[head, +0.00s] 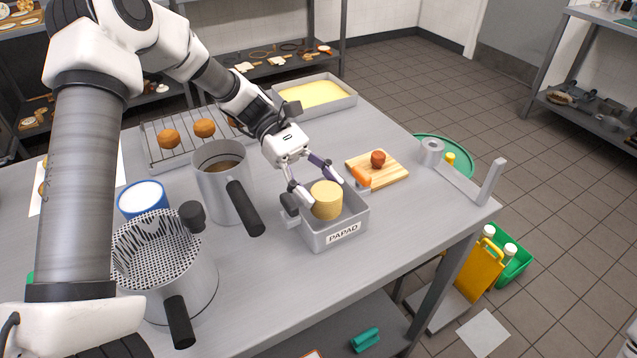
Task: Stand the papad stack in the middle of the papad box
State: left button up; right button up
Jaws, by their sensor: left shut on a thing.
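The papad stack (326,202) is a pale yellow, upright cylinder. It shows inside the grey papad box (318,242), which has a "PAPAD" label on its front wall. My left gripper (317,187) reaches down from above and behind, with its fingers at either side of the stack, and is shut on it. The stack's top stands above the front wall. Its base is hidden by that wall, so I cannot tell whether it touches the box floor. My right gripper is not in view.
Left of the box stand a steel pot (222,192) with a black handle and a perforated basket (165,262). A cutting board (393,171) with orange and red food lies behind right. A rack (152,150) and a tray (342,103) are farther back. Table front is clear.

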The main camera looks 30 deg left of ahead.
pick_arm(q)
jog(key=shift+f, duration=0.15)
jog(key=shift+f, duration=0.4)
jog(key=o, duration=0.9)
jog(key=shift+r, duration=0.2)
jog(key=r+v, duration=0.1)
jog(key=v, duration=1.1)
